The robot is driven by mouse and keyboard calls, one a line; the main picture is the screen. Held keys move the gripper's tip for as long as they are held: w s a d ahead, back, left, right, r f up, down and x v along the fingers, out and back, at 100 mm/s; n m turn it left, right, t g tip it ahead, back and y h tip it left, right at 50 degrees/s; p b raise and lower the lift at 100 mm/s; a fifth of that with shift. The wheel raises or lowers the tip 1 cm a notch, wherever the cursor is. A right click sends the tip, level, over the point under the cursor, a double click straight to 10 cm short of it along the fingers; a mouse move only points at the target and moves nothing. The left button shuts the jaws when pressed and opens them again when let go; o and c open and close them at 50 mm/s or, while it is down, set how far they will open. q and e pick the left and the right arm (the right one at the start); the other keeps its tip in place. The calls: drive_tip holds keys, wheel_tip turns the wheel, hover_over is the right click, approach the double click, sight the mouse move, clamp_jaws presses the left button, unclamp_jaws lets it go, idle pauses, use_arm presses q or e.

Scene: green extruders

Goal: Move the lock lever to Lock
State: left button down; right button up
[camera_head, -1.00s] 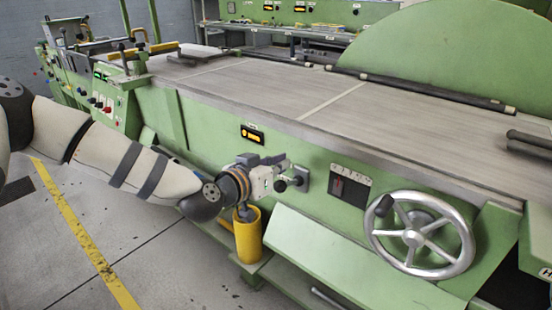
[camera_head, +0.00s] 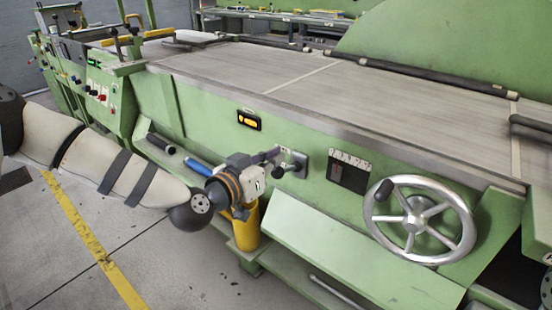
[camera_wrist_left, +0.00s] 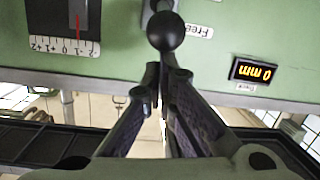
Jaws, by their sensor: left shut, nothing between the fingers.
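The lock lever is a short dark handle with a round black knob (camera_head: 278,171), mounted on a grey plate (camera_head: 300,163) on the green machine front. In the left wrist view the knob (camera_wrist_left: 166,31) is just beyond the fingertips, with a label reading "Free" (camera_wrist_left: 200,30) beside it. My left gripper (camera_head: 276,153) is shut and empty, its fingertips close to the lever; in the wrist view its fingers (camera_wrist_left: 165,72) point at the knob. I cannot tell whether they touch it. The lever's Lock label cannot be made out. My right gripper is not in view.
A silver handwheel (camera_head: 418,220) and a dial scale (camera_head: 348,172) are right of the lever. A yellow cylinder (camera_head: 247,225) stands below the gripper. A sloped green panel (camera_head: 340,255) juts out below.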

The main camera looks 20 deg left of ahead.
use_arm(q)
drive_tip(key=shift+s+f+t+b, duration=0.3)
drive_tip(key=shift+f+b, duration=0.15)
drive_tip(key=shift+f, duration=0.2)
wheel_tip(320, 180, down, 6)
drive_tip(key=s+t+h+b, duration=0.1)
drive_tip(key=t+b, duration=0.3)
drive_tip(key=b, duration=0.3)
drive_tip(key=shift+s+a+f+b, duration=0.2)
drive_tip(key=shift+s+a+b, duration=0.1)
drive_tip(key=shift+s+a, duration=0.1)
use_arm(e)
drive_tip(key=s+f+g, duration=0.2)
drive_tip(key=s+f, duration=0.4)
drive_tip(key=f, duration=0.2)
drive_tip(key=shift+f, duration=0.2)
use_arm(q)
drive_tip(key=shift+f, duration=0.25)
